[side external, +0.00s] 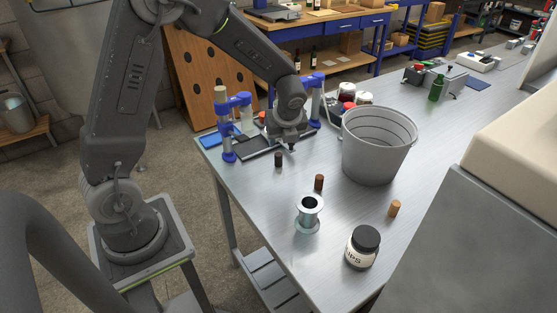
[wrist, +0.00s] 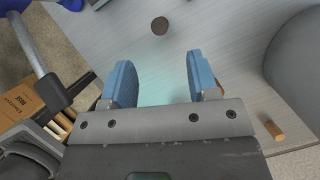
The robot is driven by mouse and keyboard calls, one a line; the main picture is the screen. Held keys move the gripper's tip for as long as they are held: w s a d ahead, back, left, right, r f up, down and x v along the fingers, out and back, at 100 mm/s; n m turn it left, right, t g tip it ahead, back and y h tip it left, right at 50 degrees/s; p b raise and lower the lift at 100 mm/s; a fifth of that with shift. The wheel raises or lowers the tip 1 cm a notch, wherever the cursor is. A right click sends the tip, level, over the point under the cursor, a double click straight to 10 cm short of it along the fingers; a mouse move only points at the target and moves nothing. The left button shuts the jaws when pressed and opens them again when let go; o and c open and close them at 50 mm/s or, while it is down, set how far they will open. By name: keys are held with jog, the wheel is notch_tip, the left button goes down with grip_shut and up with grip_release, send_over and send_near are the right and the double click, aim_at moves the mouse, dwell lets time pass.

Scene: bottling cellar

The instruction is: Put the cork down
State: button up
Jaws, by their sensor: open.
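A dark cork (side external: 278,160) stands upright on the metal table, just left of and below my gripper (side external: 291,148). A round dark brown top (wrist: 160,25) shows in the wrist view, ahead of the fingertips; I cannot tell which cork it is. A brown cork (side external: 319,182) stands nearer the front. A tan cork (side external: 395,208) stands farther right; a tan cork also shows in the wrist view (wrist: 273,131). In the wrist view, my gripper's (wrist: 158,72) blue fingers are apart, with nothing between them. Something brown is mostly hidden behind the right finger.
A grey bucket (side external: 372,153) stands right of my gripper. A metal spool (side external: 308,218) and a dark-lidded jar (side external: 362,250) stand near the front edge. A blue-posted fixture (side external: 228,150) is at the left. The table between corks and bucket is clear.

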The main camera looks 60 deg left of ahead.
aim_at(279, 155)
jog(key=x, duration=1)
jog(key=shift+s+d, duration=0.1)
jog(key=shift+c, duration=0.2)
grip_shut()
